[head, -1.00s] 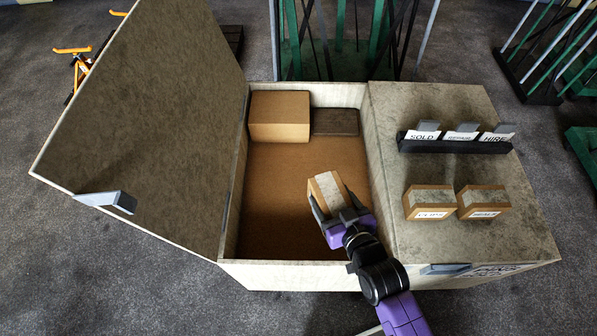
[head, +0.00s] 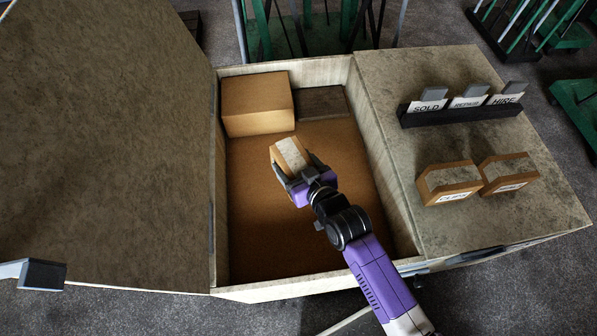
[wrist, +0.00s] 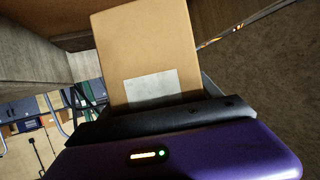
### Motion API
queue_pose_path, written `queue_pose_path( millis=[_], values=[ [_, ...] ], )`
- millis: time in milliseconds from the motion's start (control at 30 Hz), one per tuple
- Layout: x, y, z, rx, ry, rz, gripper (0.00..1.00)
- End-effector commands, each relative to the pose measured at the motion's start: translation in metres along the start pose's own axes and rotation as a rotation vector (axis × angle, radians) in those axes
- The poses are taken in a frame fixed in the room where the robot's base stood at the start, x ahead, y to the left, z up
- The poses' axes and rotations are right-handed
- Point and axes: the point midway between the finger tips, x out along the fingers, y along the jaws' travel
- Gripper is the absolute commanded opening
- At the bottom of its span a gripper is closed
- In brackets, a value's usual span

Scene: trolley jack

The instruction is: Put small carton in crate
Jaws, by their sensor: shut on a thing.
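The small carton (head: 290,155) is a tan box with a pale strip along its top. My gripper (head: 302,178) is shut on it and holds it tilted over the inside of the open crate (head: 310,290). In the wrist view the small carton (wrist: 150,50) stands out beyond the dark jaw with a blank pale label facing the camera. The crate has pale walls and a brown floor. How far the carton is above the crate floor is hard to tell.
A larger cardboard box (head: 257,104) and a dark flat block (head: 322,102) fill the crate's back end. The lid (head: 100,140) stands open at left. The right-hand top bears two labelled cartons (head: 450,183) and a card rack (head: 460,110). The crate's middle floor is clear.

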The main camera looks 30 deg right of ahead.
Motion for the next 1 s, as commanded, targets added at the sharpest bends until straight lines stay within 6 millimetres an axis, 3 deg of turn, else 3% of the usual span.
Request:
queue_pose_path(
  millis=[33,100,300,400,567,1000],
  values=[
    [0.024,0.000,0.000,-0.003,0.015,-0.005,0.06],
    [0.042,-0.002,-0.014,-0.012,0.014,-0.013,0.06],
    [0.066,-0.003,-0.049,-0.037,0.006,-0.026,0.06],
    [0.071,-0.002,-0.052,-0.043,0.000,-0.028,0.06],
    [0.082,-0.002,-0.025,-0.043,-0.006,-0.028,0.06],
    [0.121,0.002,0.068,-0.043,-0.003,-0.028,0.06]
  ],
)
